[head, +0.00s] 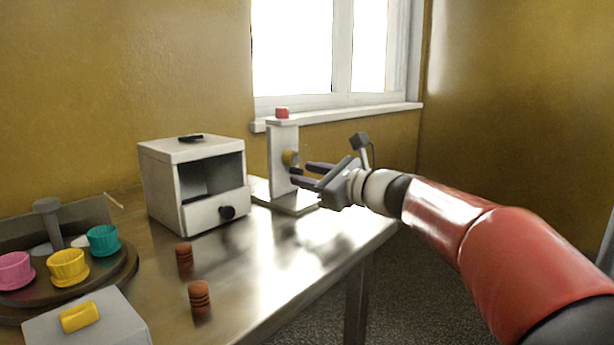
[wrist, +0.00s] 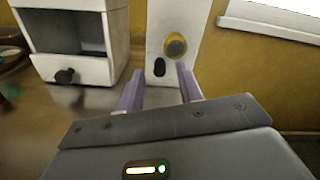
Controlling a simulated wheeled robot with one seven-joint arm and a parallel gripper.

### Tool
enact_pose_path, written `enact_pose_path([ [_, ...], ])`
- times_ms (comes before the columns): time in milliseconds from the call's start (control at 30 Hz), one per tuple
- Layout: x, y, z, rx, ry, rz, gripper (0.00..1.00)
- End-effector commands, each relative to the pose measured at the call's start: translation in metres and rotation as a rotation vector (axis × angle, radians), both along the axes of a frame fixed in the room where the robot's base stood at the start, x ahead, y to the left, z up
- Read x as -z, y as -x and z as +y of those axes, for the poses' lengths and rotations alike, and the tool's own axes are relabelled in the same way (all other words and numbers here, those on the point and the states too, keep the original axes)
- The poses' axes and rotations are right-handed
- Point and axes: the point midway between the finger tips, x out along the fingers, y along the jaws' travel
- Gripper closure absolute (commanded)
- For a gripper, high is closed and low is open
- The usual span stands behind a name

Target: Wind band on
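A white upright stand (head: 283,155) with a red cap (head: 282,113) stands on a flat base at the far right end of the table. Its front carries a round yellow-brown knob (wrist: 175,47) with a grey centre and, below it, a small black oval part (wrist: 160,67). My gripper (head: 299,173) is open, its two purple-grey fingers pointing at the stand. In the wrist view, my gripper (wrist: 160,84) has an empty gap, with the black part beyond it and the knob higher. I cannot tell whether a fingertip touches the stand. No band is clearly identifiable.
A white open-fronted box (head: 190,180) with a black knob stands left of the stand. Two ribbed brown pieces (head: 184,259) stand in front. A dark round tray (head: 125,272) holds coloured cups. The table's right edge is clear.

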Motion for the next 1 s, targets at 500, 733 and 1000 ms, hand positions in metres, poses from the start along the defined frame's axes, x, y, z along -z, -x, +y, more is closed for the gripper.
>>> enact_pose_path([
  [500, 0.001, 0.042, -0.054, 0.001, 0.001, 0.002, 0.64],
  [733, 0.001, 0.043, -0.055, 0.000, 0.001, 0.002, 0.64],
  [1000, 0.010, 0.058, -0.024, -0.055, 0.227, -0.184, 0.64],
])
